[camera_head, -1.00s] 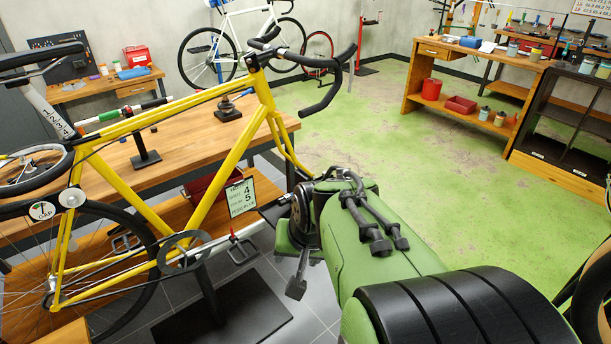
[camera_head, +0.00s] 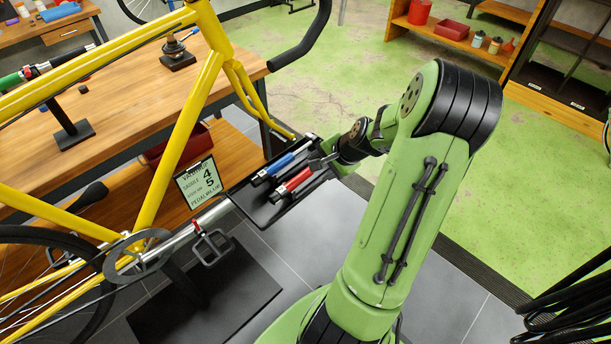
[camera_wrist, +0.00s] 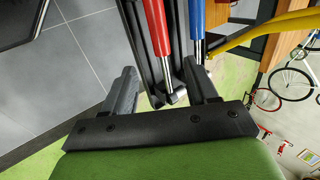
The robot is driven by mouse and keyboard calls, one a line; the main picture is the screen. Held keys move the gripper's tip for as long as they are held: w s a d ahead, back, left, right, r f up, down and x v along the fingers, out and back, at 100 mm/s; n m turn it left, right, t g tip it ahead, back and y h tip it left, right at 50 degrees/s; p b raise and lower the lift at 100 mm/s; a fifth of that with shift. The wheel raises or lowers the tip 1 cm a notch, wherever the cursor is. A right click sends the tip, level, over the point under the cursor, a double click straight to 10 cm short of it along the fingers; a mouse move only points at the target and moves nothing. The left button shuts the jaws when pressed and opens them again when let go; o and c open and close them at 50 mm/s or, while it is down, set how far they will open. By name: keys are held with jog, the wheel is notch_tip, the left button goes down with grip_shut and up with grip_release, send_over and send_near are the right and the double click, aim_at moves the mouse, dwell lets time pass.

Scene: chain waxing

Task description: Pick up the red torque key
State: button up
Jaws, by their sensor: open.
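The red torque key (camera_head: 293,183) lies in a small black tray (camera_head: 262,213) beside the yellow bicycle, with its silver shaft toward my gripper (camera_head: 322,161). Nothing is gripped. A blue torque key (camera_head: 279,165) lies alongside it, on the far side in the head view. In the wrist view the blue key (camera_wrist: 196,17) is near the right fingertip. I cannot tell exactly how high the fingers are above the red key.
A wooden workbench (camera_head: 130,95) stands behind the bicycle. A pedal (camera_head: 212,245) juts out below the tray. Green floor (camera_head: 330,80) is open behind my arm.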

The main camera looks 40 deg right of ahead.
aim_at(309, 172)
jog(key=b+x, duration=0.2)
jog(key=x, duration=0.6)
jog(key=shift+a, duration=0.1)
jog(key=shift+r, duration=0.2)
jog(key=shift+c, duration=0.6)
grip_shut()
